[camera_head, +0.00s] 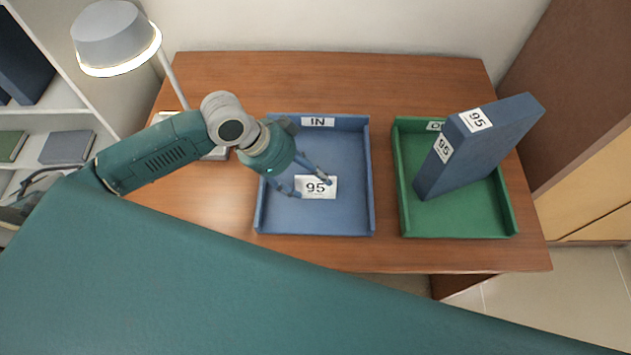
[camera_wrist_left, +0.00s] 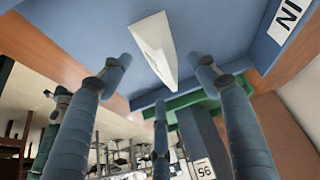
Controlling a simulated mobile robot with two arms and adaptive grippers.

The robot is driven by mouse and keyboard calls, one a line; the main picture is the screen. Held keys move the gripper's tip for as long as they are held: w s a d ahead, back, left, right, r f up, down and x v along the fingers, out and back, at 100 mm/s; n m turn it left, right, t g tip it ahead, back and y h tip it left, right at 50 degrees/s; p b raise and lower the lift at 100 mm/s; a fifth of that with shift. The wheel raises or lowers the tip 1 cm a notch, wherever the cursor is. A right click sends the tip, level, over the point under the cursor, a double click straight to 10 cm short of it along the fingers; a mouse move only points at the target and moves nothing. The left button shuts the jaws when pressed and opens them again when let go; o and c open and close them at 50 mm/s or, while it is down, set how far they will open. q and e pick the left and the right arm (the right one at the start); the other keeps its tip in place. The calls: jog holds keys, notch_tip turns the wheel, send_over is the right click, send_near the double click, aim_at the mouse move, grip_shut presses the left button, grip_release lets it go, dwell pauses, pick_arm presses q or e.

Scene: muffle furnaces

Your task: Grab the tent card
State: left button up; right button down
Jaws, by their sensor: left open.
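The tent card (camera_head: 318,193) is white with a black 95 and stands in the blue IN tray (camera_head: 345,222). My left gripper (camera_head: 308,184) is at its left side, fingers spread and partly in front of it. In the left wrist view the white tent card (camera_wrist_left: 153,45) shows edge-on just beyond the spread fingertips of my left gripper (camera_wrist_left: 163,72). The fingers are open and empty. I cannot tell whether any finger touches the card.
A green tray (camera_head: 450,228) stands to the right, holding a tall blue binder (camera_head: 478,150) labelled 95, which leans. A grey lamp (camera_head: 115,35) stands at the back left. Bare wooden desk (camera_head: 385,75) shows behind the trays.

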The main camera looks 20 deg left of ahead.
aim_at(318, 183)
pick_arm(q)
jog(key=shift+x, duration=1.85)
jog(key=shift+d+r, duration=0.1)
jog(key=shift+d, duration=0.05)
jog(key=c, duration=1.3)
jog(key=shift+r, duration=0.1)
